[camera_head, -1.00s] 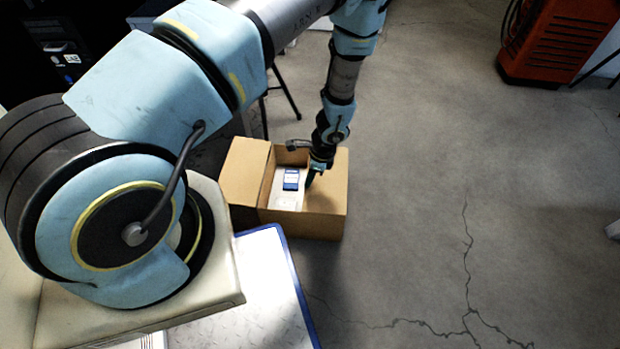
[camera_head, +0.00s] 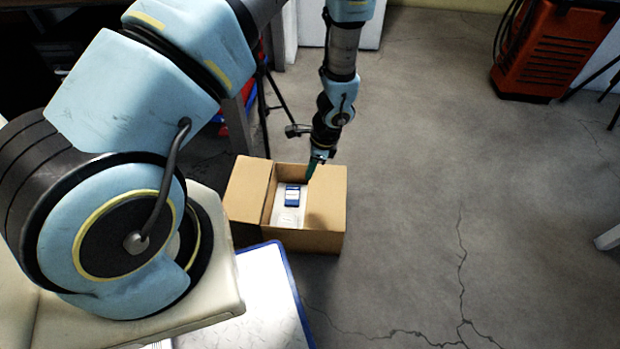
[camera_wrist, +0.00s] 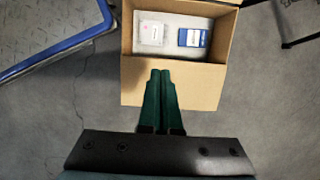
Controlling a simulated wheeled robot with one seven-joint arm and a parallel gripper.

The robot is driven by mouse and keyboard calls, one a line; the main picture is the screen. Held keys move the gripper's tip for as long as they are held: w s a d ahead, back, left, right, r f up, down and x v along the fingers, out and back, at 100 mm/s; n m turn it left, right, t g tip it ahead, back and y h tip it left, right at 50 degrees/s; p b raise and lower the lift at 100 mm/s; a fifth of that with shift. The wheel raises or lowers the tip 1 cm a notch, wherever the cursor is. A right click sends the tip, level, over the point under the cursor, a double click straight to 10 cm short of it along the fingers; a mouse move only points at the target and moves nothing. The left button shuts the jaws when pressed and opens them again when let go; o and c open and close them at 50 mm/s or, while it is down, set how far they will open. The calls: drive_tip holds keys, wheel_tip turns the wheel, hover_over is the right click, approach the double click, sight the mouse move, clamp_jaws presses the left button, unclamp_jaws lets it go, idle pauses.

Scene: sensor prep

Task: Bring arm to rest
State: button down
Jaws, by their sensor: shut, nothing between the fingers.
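My gripper (camera_head: 311,172) is above the far side of an open cardboard box (camera_head: 325,242) in the head view. In the wrist view the two green fingers of my gripper (camera_wrist: 161,75) lie together with nothing between them. They point toward the box wall (camera_wrist: 190,82). The box holds a blue-and-white item (camera_head: 292,195) and a pale, clear-looking item (camera_head: 290,217). Both also show in the wrist view, the blue one (camera_wrist: 193,38) on the right and the pale one (camera_wrist: 151,33) on the left.
The box stands on the cracked concrete floor (camera_head: 410,200). A blue-edged metal plate (camera_head: 270,300) is at the near left of it. An orange machine (camera_head: 553,50) stands at the back right. Dark thin legs (camera_head: 264,105) stand behind the box.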

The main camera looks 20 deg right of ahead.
drive_tip(key=w+a+r+n+h, duration=0.1)
drive_tip(key=w+a+r+n, duration=0.2)
drive_tip(key=a+r+n, duration=0.5)
drive_tip(key=w+a+r+n, duration=0.3)
drive_tip(key=a+r, duration=0.1)
drive_tip(key=r, duration=0.8)
drive_tip(key=s+a+r+n+h, duration=0.2)
drive_tip(key=s+a+r+n, duration=0.3)
drive_tip(key=a+r+n, duration=0.7)
wheel_tip(320, 180, up, 26)
drive_tip(key=a+m+p, duration=0.1)
drive_tip(key=p, duration=2.5)
drive_tip(key=shift+s+a+r, duration=0.2)
drive_tip(key=shift+a, duration=0.05)
